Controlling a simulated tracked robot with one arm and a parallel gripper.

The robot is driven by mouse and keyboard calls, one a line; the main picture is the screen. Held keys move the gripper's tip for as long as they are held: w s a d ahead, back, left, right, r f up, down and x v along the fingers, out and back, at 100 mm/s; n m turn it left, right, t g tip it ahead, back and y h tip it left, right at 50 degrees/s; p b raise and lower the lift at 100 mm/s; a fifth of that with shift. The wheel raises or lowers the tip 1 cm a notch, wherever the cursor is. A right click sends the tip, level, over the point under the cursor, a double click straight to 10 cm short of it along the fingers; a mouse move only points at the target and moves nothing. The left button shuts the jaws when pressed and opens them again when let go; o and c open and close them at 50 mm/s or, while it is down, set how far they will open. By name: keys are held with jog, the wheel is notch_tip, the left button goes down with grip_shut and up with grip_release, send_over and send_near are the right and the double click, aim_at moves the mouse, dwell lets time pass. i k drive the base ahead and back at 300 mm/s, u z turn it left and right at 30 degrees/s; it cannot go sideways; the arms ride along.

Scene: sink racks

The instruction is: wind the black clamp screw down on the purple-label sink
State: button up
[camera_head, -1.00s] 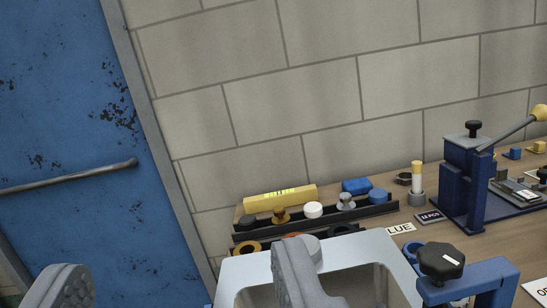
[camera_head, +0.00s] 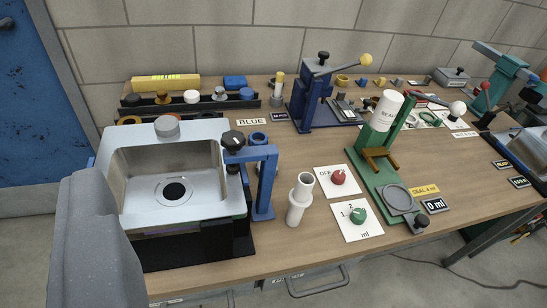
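A sink with a steel basin (camera_head: 202,143) stands at the left, a drain in its floor. A blue clamp frame (camera_head: 264,180) stands at its right side, with a black clamp screw knob (camera_head: 232,139) on top. My gripper (camera_head: 97,245) shows only one large grey finger at lower left, before the near sink. The other finger is not visible, so its opening cannot be judged.
Behind the near sink is a dark rack (camera_head: 190,108) of fittings. A blue lever press (camera_head: 312,100) stands at the back. A white pipe piece (camera_head: 300,197), red knob card (camera_head: 337,181) and green stand (camera_head: 385,185) are right of the clamp. A blue door (camera_head: 30,100) is at left.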

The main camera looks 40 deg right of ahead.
aim_at(232, 140)
jog(key=k, duration=0.95)
jog(key=z, duration=0.5)
jog(key=i, duration=0.75)
jog(key=z, duration=0.5)
jog(key=i, duration=0.95)
jog(key=u, duration=0.5)
